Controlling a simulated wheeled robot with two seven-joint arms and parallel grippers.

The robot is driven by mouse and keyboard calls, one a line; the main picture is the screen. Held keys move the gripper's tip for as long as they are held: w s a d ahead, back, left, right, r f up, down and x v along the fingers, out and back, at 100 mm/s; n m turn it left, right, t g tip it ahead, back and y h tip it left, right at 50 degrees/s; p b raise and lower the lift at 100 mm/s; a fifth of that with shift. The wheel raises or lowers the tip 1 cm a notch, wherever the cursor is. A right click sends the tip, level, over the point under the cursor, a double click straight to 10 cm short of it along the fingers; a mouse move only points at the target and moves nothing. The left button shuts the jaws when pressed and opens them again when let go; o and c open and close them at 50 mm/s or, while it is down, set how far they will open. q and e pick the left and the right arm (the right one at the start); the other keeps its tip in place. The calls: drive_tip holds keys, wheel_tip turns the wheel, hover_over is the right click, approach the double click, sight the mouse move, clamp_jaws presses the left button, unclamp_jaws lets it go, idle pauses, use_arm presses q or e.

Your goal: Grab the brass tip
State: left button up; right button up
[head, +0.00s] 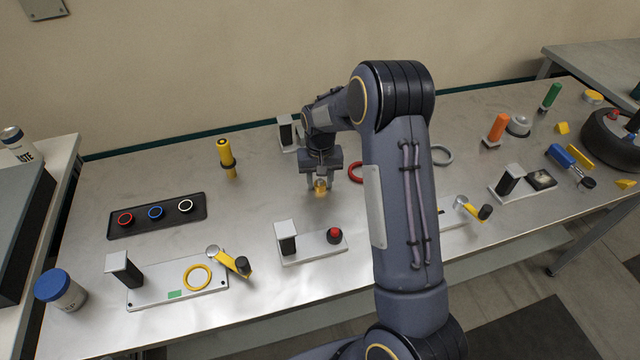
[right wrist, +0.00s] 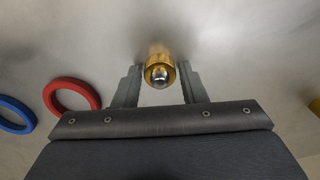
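The brass tip (head: 320,186) is a small gold piece on the metal table, under my right gripper in the head view. In the right wrist view the brass tip (right wrist: 160,73) has a silvery rounded end and sits between the two fingers. My right gripper (head: 320,180) points down at it; in the right wrist view the gripper (right wrist: 159,84) has a finger on each side, with a narrow gap visible at least on the left. The fingers look open around the tip. My left gripper is in neither view.
A red ring (head: 356,172) lies just right of the gripper. A fixture with a red knob (head: 334,236) stands in front, and a yellow cylinder (head: 226,155) stands to the left. A black tray (head: 157,215) holds coloured rings. The table between tray and gripper is mostly clear.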

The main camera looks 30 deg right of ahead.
drive_tip(key=c, duration=0.6)
drive_tip(key=shift+r, duration=0.1)
drive_tip(key=shift+r, duration=0.55)
drive_tip(key=s+a+r+b, duration=0.1)
drive_tip(key=s+a+r, duration=0.1)
drive_tip(key=a+r, duration=0.2)
drive_tip(key=s+a+r+b, duration=0.1)
drive_tip(key=s+a+r, duration=0.2)
drive_tip(key=a, duration=0.1)
drive_tip(key=s+a+r+b, duration=0.2)
drive_tip(key=a+r, duration=0.2)
drive_tip(key=shift+s+r, duration=0.15)
drive_tip(key=shift+r, duration=0.2)
